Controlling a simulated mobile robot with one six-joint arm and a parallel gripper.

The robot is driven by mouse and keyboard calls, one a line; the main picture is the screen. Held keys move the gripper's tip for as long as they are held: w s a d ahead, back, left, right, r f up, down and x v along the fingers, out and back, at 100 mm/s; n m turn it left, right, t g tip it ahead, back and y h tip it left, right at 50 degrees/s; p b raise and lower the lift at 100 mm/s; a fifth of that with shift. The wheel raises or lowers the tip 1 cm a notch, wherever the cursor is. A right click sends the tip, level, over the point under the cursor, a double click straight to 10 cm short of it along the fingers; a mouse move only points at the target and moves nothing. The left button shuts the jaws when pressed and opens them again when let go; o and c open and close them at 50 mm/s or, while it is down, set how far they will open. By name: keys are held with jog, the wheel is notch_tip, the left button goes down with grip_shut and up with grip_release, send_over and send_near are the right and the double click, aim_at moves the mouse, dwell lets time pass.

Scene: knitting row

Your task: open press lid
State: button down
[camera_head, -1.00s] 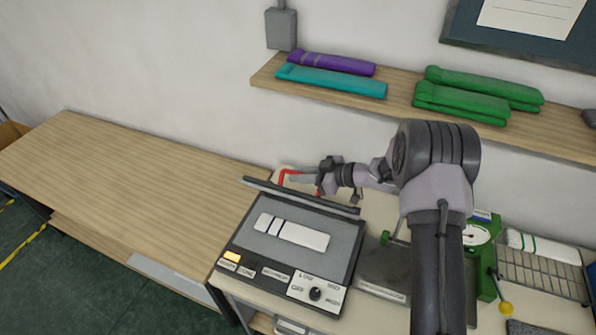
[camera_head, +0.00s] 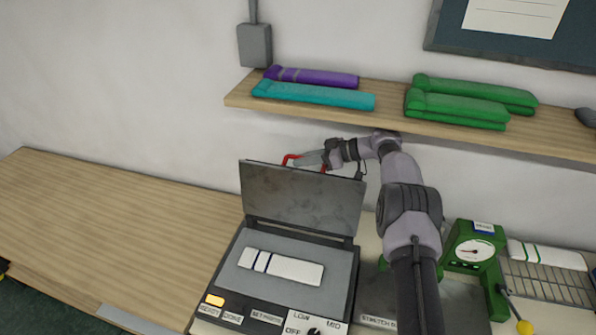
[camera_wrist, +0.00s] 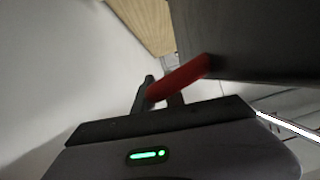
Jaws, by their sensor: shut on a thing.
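The press (camera_head: 232,272) stands on the bench with its lid (camera_head: 302,197) raised steeply from the rear hinge. The lid's grey, mottled inner face shows in the head view. A red handle (camera_head: 290,158) shows behind the lid's upper edge. My gripper (camera_head: 314,160) is at this handle, behind the lid. In the wrist view the fingers of my gripper (camera_wrist: 160,97) are closed on the red handle (camera_wrist: 181,77). The lid partly hides the handle in the head view. A white knitted strip (camera_head: 292,269) with dark blue stripes lies flat on the press bed.
Above and behind my gripper is a wooden shelf (camera_head: 390,116) with purple, teal and green folded knits. A green device with a dial (camera_head: 474,262) and a wire rack (camera_head: 545,282) stand to the right. The wooden table (camera_head: 100,230) at left is clear.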

jog(key=shift+w+d+f+b, duration=0.2)
jog(key=shift+w+b, duration=0.35)
jog(key=shift+b, duration=0.05)
jog(key=shift+r, duration=0.1)
jog(key=c, duration=1.4)
grip_release()
jog(key=shift+w, duration=0.2)
jog(key=shift+s, duration=0.1)
jog(key=p+v, duration=0.1)
jog(key=v, duration=0.6)
jog(key=shift+d, duration=0.25)
